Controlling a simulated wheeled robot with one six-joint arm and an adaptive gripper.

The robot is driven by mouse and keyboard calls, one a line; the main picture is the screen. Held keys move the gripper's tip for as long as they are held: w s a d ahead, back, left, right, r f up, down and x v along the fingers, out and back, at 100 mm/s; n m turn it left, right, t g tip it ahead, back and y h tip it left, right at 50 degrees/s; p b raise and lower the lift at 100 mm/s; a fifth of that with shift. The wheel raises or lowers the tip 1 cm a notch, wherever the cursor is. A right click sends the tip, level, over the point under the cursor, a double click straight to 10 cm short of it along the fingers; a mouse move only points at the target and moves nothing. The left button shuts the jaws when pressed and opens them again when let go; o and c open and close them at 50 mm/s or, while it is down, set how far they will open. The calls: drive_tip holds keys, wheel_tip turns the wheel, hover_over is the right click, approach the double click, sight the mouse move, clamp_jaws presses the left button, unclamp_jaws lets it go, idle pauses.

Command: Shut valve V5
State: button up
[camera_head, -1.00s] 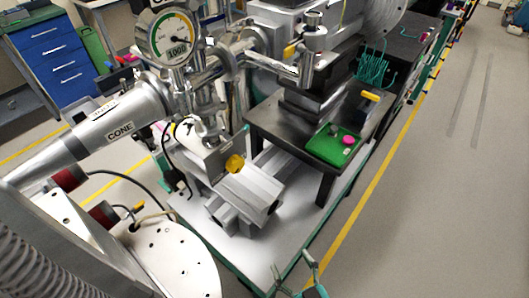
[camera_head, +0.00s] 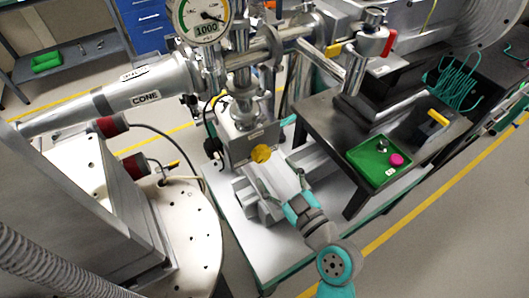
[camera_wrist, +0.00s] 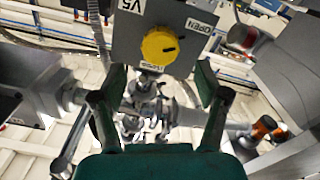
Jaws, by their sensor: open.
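Valve V5 has a round yellow knob (camera_wrist: 160,47) on a grey panel (camera_wrist: 128,38) in the wrist view. A label "V5" is at the panel's upper left and a label "OPEN" at its right. A small label below the knob is hard to read. The knob's dark mark points to the right, on the OPEN side. The knob also shows in the head view (camera_head: 261,153), on the grey box under the pipe cross. My gripper (camera_wrist: 161,75) is open and empty, its green fingers spread below and to either side of the knob, apart from it.
A dial gauge (camera_head: 203,20) reading 1000 stands above the valve. A "CONE" pipe (camera_head: 130,93) runs left. A dark table (camera_head: 325,125) at the right carries a green tray (camera_head: 367,172) with small items. Open floor lies at the lower right.

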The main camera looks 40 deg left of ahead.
sight(264, 158)
drive_tip(key=x, duration=0.7)
drive_tip(key=c, duration=1.2)
